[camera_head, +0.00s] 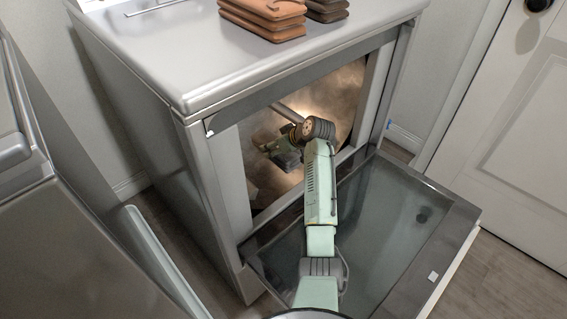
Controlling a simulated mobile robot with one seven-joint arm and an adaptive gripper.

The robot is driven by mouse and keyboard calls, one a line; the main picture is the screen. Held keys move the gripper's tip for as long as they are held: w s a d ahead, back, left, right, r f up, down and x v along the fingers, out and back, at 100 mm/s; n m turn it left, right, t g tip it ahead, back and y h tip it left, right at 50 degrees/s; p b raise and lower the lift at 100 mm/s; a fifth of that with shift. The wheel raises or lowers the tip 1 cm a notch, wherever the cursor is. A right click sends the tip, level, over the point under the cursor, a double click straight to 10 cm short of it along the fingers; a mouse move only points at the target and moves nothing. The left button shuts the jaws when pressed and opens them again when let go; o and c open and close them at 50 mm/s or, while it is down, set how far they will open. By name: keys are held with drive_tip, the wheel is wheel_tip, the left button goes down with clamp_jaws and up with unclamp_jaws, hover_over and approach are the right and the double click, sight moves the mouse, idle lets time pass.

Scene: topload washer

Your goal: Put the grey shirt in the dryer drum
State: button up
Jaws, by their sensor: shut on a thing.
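The dryer (215,175) stands in the middle with its front door (395,215) folded down. The dryer drum (345,95) shows through the opening, lit warm brown inside. My arm reaches over the lowered door into the opening. My gripper (272,146) is inside the drum, small and partly hidden by my wrist. It is shut on a dark grey item (287,160), which appears to be the grey shirt. The exact grip and whether the item touches the drum floor cannot be made out.
A brown folded stack (263,18) and a darker folded stack (327,9) lie on the dryer top. Another grey appliance (70,230) stands close on the left. A white door (510,130) is at the right. The opening's frame closely surrounds my arm.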

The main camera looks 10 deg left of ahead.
drive_tip(key=s+d, duration=0.2)
drive_tip(key=d, duration=0.1)
drive_tip(key=shift+r, duration=0.1)
drive_tip(key=shift+a+f, duration=0.15)
drive_tip(key=shift+f, duration=0.55)
drive_tip(key=shift+d+f, duration=0.2)
drive_tip(key=shift+f, duration=2.65)
drive_tip(key=shift+f, duration=0.15)
drive_tip(key=o, duration=1.4)
